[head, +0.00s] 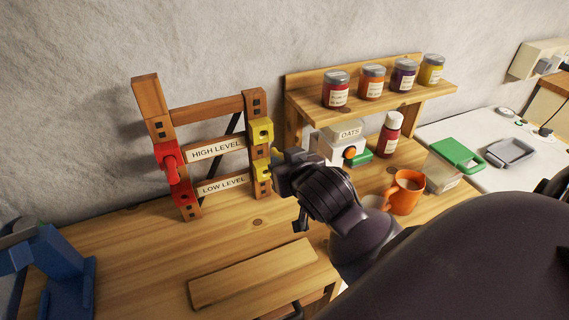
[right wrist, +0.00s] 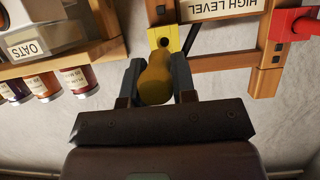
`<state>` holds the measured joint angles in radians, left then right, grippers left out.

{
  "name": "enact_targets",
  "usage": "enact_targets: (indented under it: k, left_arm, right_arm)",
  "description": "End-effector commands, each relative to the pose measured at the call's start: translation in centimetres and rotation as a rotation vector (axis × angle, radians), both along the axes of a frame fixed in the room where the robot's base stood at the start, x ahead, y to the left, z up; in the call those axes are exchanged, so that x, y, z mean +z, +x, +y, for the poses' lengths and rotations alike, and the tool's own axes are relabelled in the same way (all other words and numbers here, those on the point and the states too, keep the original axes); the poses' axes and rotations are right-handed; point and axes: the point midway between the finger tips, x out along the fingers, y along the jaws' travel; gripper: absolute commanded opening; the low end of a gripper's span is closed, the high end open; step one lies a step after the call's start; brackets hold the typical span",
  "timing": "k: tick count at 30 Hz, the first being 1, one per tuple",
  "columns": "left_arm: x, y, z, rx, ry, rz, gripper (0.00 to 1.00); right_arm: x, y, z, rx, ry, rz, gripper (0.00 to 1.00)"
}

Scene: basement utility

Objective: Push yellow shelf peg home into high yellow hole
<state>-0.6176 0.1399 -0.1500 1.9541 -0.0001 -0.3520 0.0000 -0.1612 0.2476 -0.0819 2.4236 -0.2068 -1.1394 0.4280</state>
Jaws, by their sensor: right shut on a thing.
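The shelf frame (head: 152,100) stands upright on the bench with HIGH LEVEL and LOW LEVEL labels. On its right post are a high yellow block (head: 262,131) and a low yellow block (head: 261,170). In the right wrist view the high yellow block (right wrist: 163,36) shows a dark open hole. My right gripper (head: 277,164) is shut on the yellow peg (right wrist: 155,80), just to the right of that post. The peg's narrow end points at the block and looks outside the hole; any gap is hard to judge. My left gripper is not in view.
A red peg (head: 170,157) sits at the high red block on the left post. A shelf with several jars (head: 336,91), an oats box (head: 346,131) and an orange mug (head: 406,192) are on the right. A blue object (head: 68,285) stands front left. A wooden board (head: 252,274) lies in front.

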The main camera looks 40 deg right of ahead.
Motion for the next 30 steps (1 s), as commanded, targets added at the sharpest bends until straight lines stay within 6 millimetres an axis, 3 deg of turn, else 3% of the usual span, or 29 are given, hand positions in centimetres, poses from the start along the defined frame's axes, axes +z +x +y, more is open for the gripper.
enact_targets:
  k: [8, 21, 30]
  left_arm:
    - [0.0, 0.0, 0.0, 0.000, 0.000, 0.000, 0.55]
    - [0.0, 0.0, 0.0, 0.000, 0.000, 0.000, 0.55]
    - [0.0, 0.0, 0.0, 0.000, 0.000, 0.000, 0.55]
  right_arm:
    - [0.0, 0.7, -0.2, 0.000, 0.000, -0.002, 0.02]
    - [0.0, 4.1, -1.0, 0.000, 0.000, -0.001, 0.02]
    - [0.0, 4.7, -1.1, 0.000, 0.000, -0.001, 0.02]
